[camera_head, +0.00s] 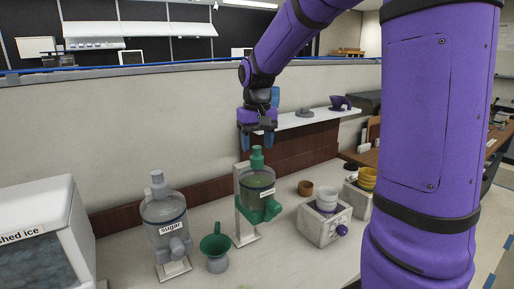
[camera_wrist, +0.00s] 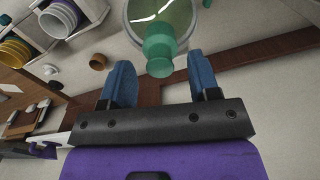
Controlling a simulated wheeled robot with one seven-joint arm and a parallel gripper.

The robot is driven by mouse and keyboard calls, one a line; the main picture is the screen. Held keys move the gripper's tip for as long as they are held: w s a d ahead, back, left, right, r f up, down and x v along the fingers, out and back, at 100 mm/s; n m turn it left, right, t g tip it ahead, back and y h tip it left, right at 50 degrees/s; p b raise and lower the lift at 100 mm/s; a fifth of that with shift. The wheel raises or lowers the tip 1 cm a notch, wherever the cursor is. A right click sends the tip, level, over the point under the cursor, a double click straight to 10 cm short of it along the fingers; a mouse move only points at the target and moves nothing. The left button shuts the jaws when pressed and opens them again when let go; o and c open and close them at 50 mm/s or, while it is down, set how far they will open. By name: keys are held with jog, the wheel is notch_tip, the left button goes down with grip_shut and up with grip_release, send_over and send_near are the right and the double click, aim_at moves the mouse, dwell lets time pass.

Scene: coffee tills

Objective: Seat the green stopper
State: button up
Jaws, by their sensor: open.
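The green stopper (camera_head: 257,160) stands upright at the top of the green dispenser (camera_head: 260,204), which has a clear jar, a green base and a label. In the wrist view the stopper (camera_wrist: 159,48) shows at the rim of the clear jar (camera_wrist: 178,12). I cannot tell how deep it sits. My gripper (camera_head: 256,141) points down just above the stopper, open and empty. In the wrist view its two blue fingers (camera_wrist: 159,68) lie apart, with the stopper showing between and beyond their tips.
A grey sugar dispenser (camera_head: 165,218) and a green funnel (camera_head: 215,245) stand to the left, beyond them a crushed ice bin (camera_head: 45,235). To the right are a brown cup (camera_head: 305,188) and a box with white cups (camera_head: 325,218). A white shelf (camera_head: 300,119) runs behind my gripper.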

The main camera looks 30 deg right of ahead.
notch_tip(320, 180, up, 9)
dwell(0.3)
jog(key=shift+r, duration=0.1)
jog(key=s+a+f+n+t, duration=0.1)
jog(key=s+a+t, duration=0.1)
jog(key=s, duration=0.9)
jog(key=s+a+f+n+t, duration=0.1)
jog(key=s+a+f+t, duration=0.1)
jog(key=s, duration=1)
jog(key=a+t, duration=0.1)
jog(key=a, duration=0.1)
jog(key=shift+s+a+f+n, duration=0.25)
jog(key=shift+s+a+n, duration=0.05)
